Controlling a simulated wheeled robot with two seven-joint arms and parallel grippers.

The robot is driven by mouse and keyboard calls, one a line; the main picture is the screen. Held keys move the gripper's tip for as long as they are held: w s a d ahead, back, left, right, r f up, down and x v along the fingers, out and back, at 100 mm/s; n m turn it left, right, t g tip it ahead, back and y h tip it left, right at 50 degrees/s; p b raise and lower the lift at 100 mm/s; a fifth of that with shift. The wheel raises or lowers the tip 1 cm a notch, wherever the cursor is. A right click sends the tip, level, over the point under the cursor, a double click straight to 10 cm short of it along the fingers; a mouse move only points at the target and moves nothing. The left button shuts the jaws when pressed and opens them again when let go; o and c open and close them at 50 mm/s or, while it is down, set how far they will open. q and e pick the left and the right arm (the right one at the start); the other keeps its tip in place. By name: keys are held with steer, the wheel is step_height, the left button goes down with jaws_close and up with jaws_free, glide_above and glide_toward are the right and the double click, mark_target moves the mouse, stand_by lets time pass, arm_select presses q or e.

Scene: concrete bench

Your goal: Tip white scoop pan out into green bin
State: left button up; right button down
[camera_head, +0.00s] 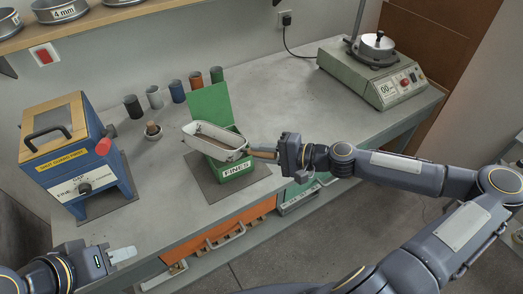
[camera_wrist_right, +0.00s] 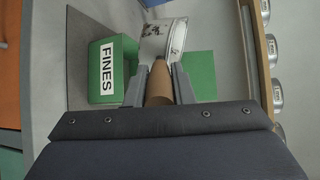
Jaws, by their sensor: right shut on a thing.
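The white scoop pan (camera_head: 214,151) is over the green bin (camera_head: 237,170) labelled FINES, whose green back panel (camera_head: 210,104) stands up behind. Some brownish material shows inside the pan. My right gripper (camera_head: 277,153) is shut on the pan's brown handle, to the right of the bin. In the right wrist view, the right gripper (camera_wrist_right: 159,82) grips the handle, the pan (camera_wrist_right: 153,45) shows dark specks, and the bin (camera_wrist_right: 104,85) is beside it. I cannot tell the pan's exact tilt. My left gripper (camera_head: 122,254) is at the lower left, away from the bin; its jaw opening is unclear.
A blue box machine (camera_head: 75,155) stands at the left of the bench. Several coloured cups (camera_head: 155,97) line the back, with a small bowl (camera_head: 153,132) in front. A scale-like device (camera_head: 383,80) stands at back right. The bench's right middle is clear.

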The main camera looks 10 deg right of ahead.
steer(key=shift+w+d+r+m+g+y+p, duration=0.1)
steer(key=shift+m+g+y+p, duration=0.15)
steer(key=shift+m, duration=0.35)
steer(key=shift+w+d+r+m+g+y+p, duration=0.15)
steer(key=shift+m+y, duration=0.2)
steer(key=shift+m, duration=0.25)
steer(key=shift+w+d+f+m, duration=0.1)
steer(key=shift+f+m, duration=0.15)
steer(key=shift+m, duration=0.35)
steer(key=shift+w+d+f+m+t+y+p, duration=0.5)
steer(key=shift+w+d+f+m+y, duration=0.1)
steer(key=shift+m, duration=1.95)
steer(key=shift+w+d+f+m+t+y+p, duration=0.45)
steer(key=shift+w+f+m+y+p, duration=0.1)
steer(key=shift+m, duration=1.95)
steer(key=shift+w+d+f+m+t+y+p, duration=0.5)
steer(key=shift+w+d+f+m+y, duration=0.1)
steer(key=shift+m, duration=1.95)
